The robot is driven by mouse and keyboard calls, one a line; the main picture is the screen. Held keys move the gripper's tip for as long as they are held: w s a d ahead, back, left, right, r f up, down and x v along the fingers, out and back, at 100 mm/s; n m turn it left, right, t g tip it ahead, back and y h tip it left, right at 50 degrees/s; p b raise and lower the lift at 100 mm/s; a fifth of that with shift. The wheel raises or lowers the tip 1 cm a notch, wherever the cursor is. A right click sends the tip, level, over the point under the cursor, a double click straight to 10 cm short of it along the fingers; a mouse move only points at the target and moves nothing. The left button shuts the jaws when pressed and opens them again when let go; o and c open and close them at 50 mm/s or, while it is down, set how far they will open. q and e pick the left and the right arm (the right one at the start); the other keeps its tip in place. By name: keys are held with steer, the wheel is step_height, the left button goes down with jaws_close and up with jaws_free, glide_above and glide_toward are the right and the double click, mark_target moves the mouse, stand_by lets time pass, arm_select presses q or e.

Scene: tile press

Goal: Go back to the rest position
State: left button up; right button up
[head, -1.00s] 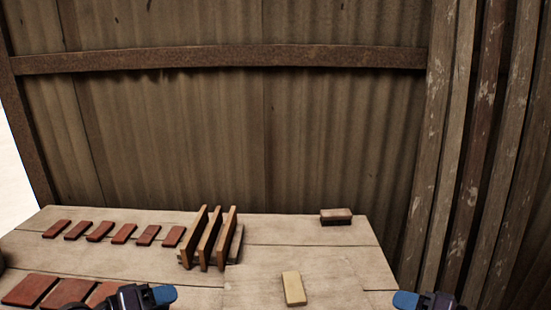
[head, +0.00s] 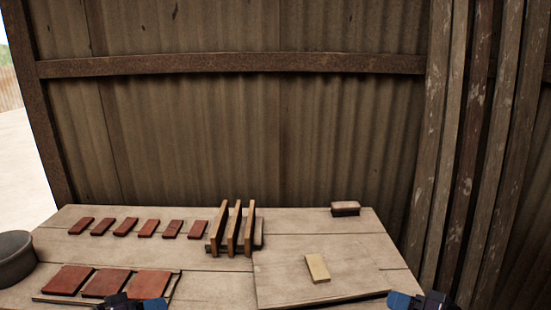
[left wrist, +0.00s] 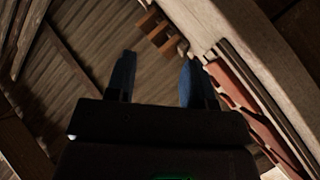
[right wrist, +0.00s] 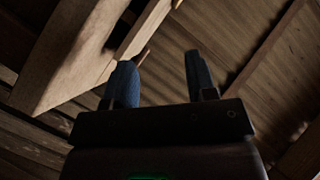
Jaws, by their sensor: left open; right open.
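My left gripper (head: 135,304) shows at the bottom edge of the head view, in front of the large red tiles. In the left wrist view its two blue fingers (left wrist: 156,75) stand apart with nothing between them. My right gripper (head: 420,302) shows at the bottom right of the head view, by the table's right front corner. In the right wrist view its fingers (right wrist: 161,75) are also apart and empty. Both grippers are largely cut off in the head view, and neither is seen touching anything.
The wooden table (head: 300,240) carries a row of small red tiles (head: 125,227), larger red tiles (head: 105,284), upright wooden slats (head: 233,230), a yellowish block (head: 317,267) and a brown block (head: 345,209). A dark bowl (head: 14,258) stands at the left. A corrugated wall (head: 250,140) closes the back.

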arm_select(q)
steer(key=s+a+f+m+t+y, duration=0.1)
steer(key=s+f+y, duration=0.8)
steer(key=s+f, duration=0.9)
steer(key=s, duration=0.4)
steer(key=shift+s+f+y, duration=0.3)
steer(key=shift+s+f, duration=0.1)
arm_select(e)
steer(key=s+f+n+h, duration=0.1)
steer(key=s+f+h, duration=0.3)
steer(key=s+f, duration=0.5)
steer(key=s+f+n+h, duration=0.2)
steer(key=s+f+h, duration=0.2)
steer(key=s+f, duration=0.5)
steer(key=s, duration=0.5)
steer(key=shift+s+f+h, duration=0.3)
steer(key=shift+s+f, duration=0.1)
